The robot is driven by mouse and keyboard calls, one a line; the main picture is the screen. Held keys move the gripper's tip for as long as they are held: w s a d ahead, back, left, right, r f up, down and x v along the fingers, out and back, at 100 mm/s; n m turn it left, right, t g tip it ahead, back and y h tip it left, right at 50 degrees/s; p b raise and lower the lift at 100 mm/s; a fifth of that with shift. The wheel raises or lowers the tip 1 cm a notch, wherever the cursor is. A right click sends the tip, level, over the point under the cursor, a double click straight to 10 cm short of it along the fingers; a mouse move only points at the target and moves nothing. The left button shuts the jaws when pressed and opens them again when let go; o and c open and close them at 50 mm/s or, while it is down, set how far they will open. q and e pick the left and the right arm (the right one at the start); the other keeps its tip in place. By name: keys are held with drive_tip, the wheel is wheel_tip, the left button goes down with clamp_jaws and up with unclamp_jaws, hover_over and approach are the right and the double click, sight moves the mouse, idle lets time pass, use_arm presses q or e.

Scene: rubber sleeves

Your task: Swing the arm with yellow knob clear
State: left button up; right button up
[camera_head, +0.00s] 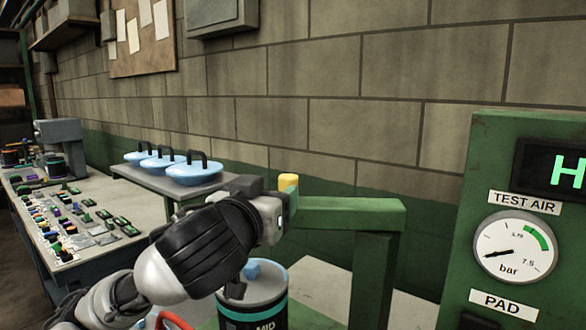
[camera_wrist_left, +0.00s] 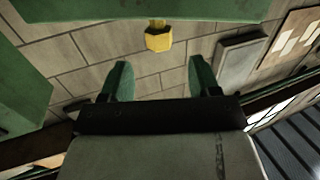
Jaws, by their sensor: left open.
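The yellow knob (camera_head: 288,182) stands up at the near left end of the green swing arm (camera_head: 350,212), which joins a green post (camera_head: 373,275) on its right. My left gripper (camera_head: 270,212) is right at the knob in the head view, and its fingers are mostly hidden there. In the left wrist view the open, empty fingers (camera_wrist_left: 161,75) point toward the yellow knob (camera_wrist_left: 158,39). The knob lies just beyond the fingertips, between their lines, with a gap. The green arm (camera_wrist_left: 130,10) crosses the top of that view. My right gripper is not seen.
A dark canister marked MID (camera_head: 258,312) stands under my wrist. A green panel with a TEST AIR gauge (camera_head: 516,248) is at right. A block wall (camera_head: 350,90) closes the back.

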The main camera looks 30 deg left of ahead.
sight(285, 184)
use_arm(q)
drive_tip(key=shift+r+p+x, duration=0.2)
drive_tip(key=shift+p+x, duration=0.65)
drive_tip(key=shift+p, duration=1.45)
drive_tip(key=p+x, duration=0.2)
drive_tip(key=x, duration=0.5)
drive_tip(key=shift+w+f, duration=0.1)
drive_tip(key=shift+f, duration=0.1)
drive_tip(key=shift+w, duration=0.45)
clamp_jaws()
drive_tip(key=shift+f, duration=0.1)
